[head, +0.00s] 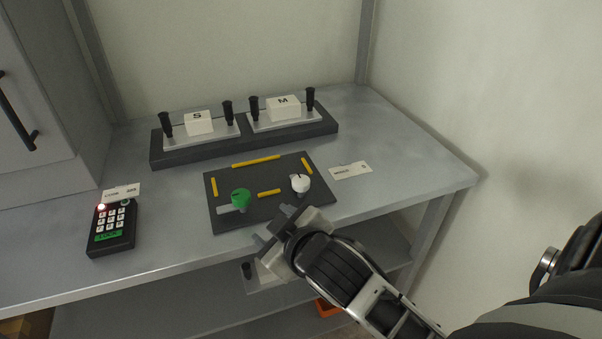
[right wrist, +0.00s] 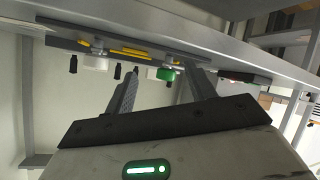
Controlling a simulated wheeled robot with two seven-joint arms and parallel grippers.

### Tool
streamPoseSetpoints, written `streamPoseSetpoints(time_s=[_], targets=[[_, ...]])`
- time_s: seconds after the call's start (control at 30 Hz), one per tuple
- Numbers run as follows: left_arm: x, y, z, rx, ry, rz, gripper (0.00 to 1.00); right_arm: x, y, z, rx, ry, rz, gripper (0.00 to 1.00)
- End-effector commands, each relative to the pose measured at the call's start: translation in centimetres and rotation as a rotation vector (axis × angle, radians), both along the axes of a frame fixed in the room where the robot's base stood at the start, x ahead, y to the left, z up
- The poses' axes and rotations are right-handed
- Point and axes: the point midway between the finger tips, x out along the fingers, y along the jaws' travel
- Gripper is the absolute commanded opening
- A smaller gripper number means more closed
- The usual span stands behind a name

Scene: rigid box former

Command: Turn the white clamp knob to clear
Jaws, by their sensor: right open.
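The white clamp knob (head: 300,184) stands at the right side of the dark panel (head: 233,221) on the table, with a dark mark on its top. A green knob (head: 241,198) stands at the panel's left side. In the right wrist view the white knob (right wrist: 95,62) and the green knob (right wrist: 166,74) both show at the upper left and middle. My right gripper (head: 278,225) is at the panel's front edge, nearer to me than the white knob and apart from it. Its fingers (right wrist: 160,88) are spread and empty. My left gripper is not in view.
Yellow bars (head: 256,161) mark the panel. Behind it a dark rack (head: 245,139) holds blocks marked S (head: 198,122) and M (head: 283,107) with black upright handles. A black keypad (head: 112,230) with a red light is at left; a label card (head: 350,171) lies right of the panel.

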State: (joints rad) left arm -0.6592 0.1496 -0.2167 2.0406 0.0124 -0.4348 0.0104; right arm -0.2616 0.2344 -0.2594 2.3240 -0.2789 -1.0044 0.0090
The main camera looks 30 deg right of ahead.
Motion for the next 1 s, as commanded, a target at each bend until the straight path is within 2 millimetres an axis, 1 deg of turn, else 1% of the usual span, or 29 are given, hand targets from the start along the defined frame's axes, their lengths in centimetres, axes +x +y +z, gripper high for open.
streamPoseSetpoints(time_s=[0.03,0.07,0.1,0.17,0.23,0.27,0.3,0.37,0.4,0.47,0.5,0.57,0.6,0.67,0.7,0.73,0.77,0.8,0.87,0.9,0.93,0.97,1.0], targets=[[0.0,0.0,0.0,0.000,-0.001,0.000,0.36,1.8,0.5,2.0,-0.035,-0.101,0.035,0.55],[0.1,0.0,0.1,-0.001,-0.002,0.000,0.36,2.8,0.8,3.2,-0.059,-0.162,0.056,0.55],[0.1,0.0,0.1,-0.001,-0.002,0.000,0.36,4.0,1.5,5.0,-0.091,-0.250,0.088,0.55],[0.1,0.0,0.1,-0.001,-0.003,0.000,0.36,5.7,2.7,8.1,-0.150,-0.398,0.149,0.55],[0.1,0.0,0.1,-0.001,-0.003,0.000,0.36,7.3,4.7,12.2,-0.238,-0.594,0.245,0.55],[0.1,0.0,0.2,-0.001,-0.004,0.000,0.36,7.7,5.8,14.2,-0.285,-0.690,0.296,0.55],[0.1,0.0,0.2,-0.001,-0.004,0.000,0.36,8.1,7.6,16.8,-0.357,-0.826,0.378,0.55],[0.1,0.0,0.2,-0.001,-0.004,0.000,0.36,7.8,10.7,20.2,-0.484,-1.030,0.527,0.55],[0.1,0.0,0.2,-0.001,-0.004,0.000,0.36,7.3,12.8,21.8,-0.576,-1.156,0.639,0.55],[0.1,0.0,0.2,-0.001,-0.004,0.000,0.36,6.1,15.6,22.9,-0.724,-1.317,0.821,0.55],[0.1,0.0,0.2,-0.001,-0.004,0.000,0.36,5.4,17.1,22.9,-0.828,-1.405,0.954,0.55],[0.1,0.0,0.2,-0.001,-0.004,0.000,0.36,4.5,18.6,21.9,-0.992,-1.499,1.170,0.55],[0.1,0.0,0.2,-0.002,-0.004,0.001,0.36,4.1,18.9,20.7,-1.105,-1.532,1.324,0.55],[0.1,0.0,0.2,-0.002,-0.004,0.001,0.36,4.2,18.2,18.5,-1.275,-1.530,1.567,0.55],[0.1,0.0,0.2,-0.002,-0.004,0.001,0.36,4.6,17.0,17.0,-1.387,-1.490,1.733,0.55],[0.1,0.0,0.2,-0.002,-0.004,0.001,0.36,5.0,15.6,16.0,-1.464,-1.438,1.858,0.55],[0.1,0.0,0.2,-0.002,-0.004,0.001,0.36,5.6,13.9,15.0,-1.536,-1.368,1.979,0.55],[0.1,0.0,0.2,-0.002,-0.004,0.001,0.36,6.3,11.3,14.1,-1.619,-1.252,2.134,0.55],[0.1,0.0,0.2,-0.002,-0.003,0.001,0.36,7.4,6.9,13.5,-1.709,-1.037,2.338,0.55],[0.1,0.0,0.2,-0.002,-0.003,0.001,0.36,7.9,3.9,13.6,-1.745,-0.882,2.449,0.55],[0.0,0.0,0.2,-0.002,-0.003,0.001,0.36,8.2,1.7,13.8,1.732,0.752,-2.478,0.55],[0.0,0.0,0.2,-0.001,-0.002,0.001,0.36,8.4,-0.3,14.2,1.709,0.629,-2.495,0.55],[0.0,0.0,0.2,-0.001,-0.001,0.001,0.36,8.4,-2.8,14.7,1.682,0.486,-2.515,0.55]])
